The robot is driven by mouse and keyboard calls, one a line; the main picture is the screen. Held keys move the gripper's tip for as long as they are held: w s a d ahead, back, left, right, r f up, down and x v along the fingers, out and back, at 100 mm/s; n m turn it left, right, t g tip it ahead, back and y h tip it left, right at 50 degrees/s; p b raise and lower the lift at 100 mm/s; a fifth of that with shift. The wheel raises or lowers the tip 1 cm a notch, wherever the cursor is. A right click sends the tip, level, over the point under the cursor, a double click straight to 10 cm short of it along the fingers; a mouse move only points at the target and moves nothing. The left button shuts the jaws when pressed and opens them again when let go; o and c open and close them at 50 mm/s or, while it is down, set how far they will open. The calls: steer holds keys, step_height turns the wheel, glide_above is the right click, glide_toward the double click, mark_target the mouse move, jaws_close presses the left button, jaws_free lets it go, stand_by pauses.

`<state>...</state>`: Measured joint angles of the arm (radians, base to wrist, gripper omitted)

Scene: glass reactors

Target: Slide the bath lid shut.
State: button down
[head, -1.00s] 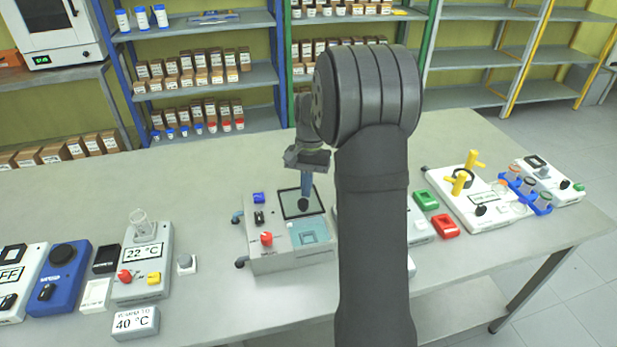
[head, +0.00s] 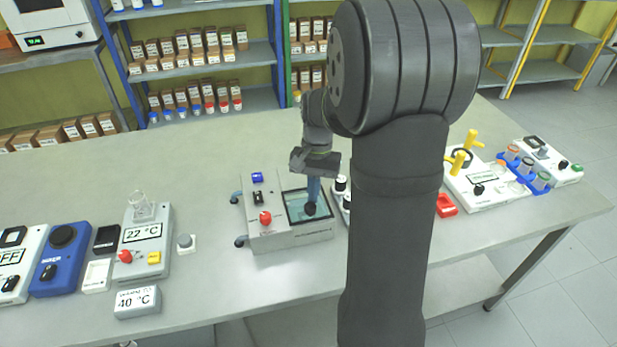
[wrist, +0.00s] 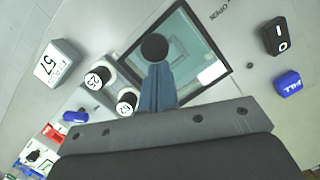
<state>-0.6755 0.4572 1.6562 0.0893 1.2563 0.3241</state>
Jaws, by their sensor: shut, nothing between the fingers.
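The bath (head: 290,240) is a grey box on the bench. Its lid (head: 290,200) is a clear pane in a dark frame with a round black knob (head: 310,209). The lid lies over the teal basin, which shows through the pane. In the wrist view the lid's dark frame (wrist: 213,45) surrounds most of the basin (wrist: 200,65), and the knob (wrist: 155,47) sits at the fingertips. My gripper (head: 313,193) points down with its blue fingers shut, empty, at the knob. I cannot tell whether they touch it. The fingers also show in the wrist view (wrist: 157,85).
A blue button (head: 257,177), black switch (head: 258,197) and red knob (head: 265,217) sit left of the lid. Capped bottles numbered 25 (wrist: 97,78) and 63 (wrist: 127,102) stand close beside the bath.

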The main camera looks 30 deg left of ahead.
steer(key=shift+s+d, duration=0.4)
steer(key=shift+f, duration=0.1)
steer(key=w, duration=0.1)
steer(key=w+a, duration=0.1)
steer(key=w, duration=0.2)
steer(key=shift+w+a, duration=0.2)
steer(key=shift+a, duration=0.1)
steer(key=v, duration=1)
steer(key=shift+s, duration=0.15)
steer(key=x, duration=0.8)
steer(key=s, duration=0.1)
steer(key=s+f, duration=0.1)
steer(key=s+d, duration=0.1)
steer(key=shift+f, duration=0.3)
steer(key=shift+s+d+f, duration=0.1)
steer(key=shift+s+d, duration=0.2)
steer(key=shift+s, duration=0.4)
